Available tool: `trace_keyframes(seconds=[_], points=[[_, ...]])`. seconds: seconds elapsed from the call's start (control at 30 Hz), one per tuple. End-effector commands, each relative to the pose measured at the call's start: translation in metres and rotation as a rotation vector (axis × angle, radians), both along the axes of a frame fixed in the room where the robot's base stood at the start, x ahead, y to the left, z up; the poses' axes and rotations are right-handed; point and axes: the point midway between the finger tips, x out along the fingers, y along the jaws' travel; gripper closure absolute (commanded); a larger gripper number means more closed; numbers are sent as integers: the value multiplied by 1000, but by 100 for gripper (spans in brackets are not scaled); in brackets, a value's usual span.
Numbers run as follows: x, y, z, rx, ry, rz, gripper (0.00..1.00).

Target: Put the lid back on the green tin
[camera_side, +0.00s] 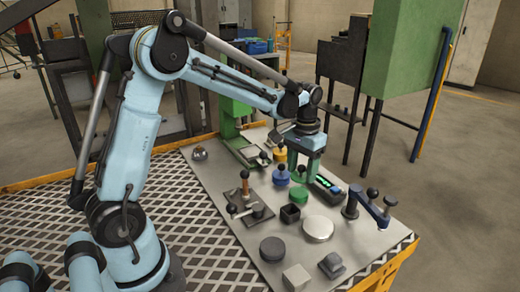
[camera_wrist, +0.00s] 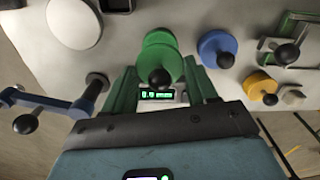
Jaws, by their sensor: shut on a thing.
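The green tin (camera_side: 299,195) stands on the grey plate, just below my gripper (camera_side: 302,178) in the side view. In the wrist view, the green tin (camera_wrist: 158,38) shows beyond the green lid (camera_wrist: 162,66), which has a black knob and sits between the fingertips of my gripper (camera_wrist: 160,68). My gripper is shut on the lid, knob up. The lid overlaps the near part of the tin in the wrist view. I cannot tell whether lid and tin touch. The fingers largely hide the lid in the side view.
A blue tin (camera_side: 281,177) and a yellow tin (camera_side: 280,155), both lidded, stand close by. A display box (camera_side: 325,185) and a blue lever (camera_side: 370,205) are to the right. A black square box (camera_side: 290,213) and a pale disc (camera_side: 318,228) lie in front.

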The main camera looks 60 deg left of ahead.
Motion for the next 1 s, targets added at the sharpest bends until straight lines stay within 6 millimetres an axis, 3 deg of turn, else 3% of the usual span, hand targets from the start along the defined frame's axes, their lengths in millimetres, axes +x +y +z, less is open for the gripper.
trace_keyframes(seconds=[0.43, 1.0], points=[[0, 0, -35, 0, 0, 0, 72], [0, 0, -41, 0, 0, 0, 72]])
